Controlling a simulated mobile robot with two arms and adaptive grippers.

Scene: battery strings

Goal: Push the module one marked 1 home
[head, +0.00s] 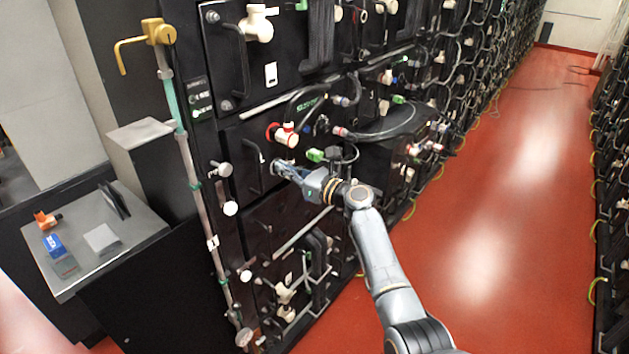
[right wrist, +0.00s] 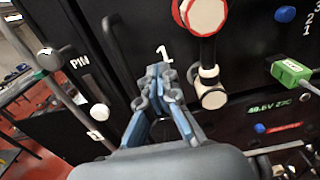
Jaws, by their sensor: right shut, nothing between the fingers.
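Module one (head: 236,150) is a black front panel in the rack, with a black upright handle (head: 248,165) and a white "1" printed on it. In the right wrist view the "1" (right wrist: 164,55) stands just beyond my fingertips, on the dark panel (right wrist: 150,25). My right gripper (head: 277,166) reaches in from the right, just right of the handle. In the right wrist view its fingertips (right wrist: 159,70) are together, empty, and pointed at the panel just under the "1". I cannot tell if they touch it. My left gripper is not in view.
A white connector with a red ring (head: 286,135) is just above my right gripper. A green plug (right wrist: 291,72) and a small display (right wrist: 268,108) are to its right. Cables hang nearby. A grey side table (head: 140,225) stands left; the red aisle floor (head: 500,200) is clear.

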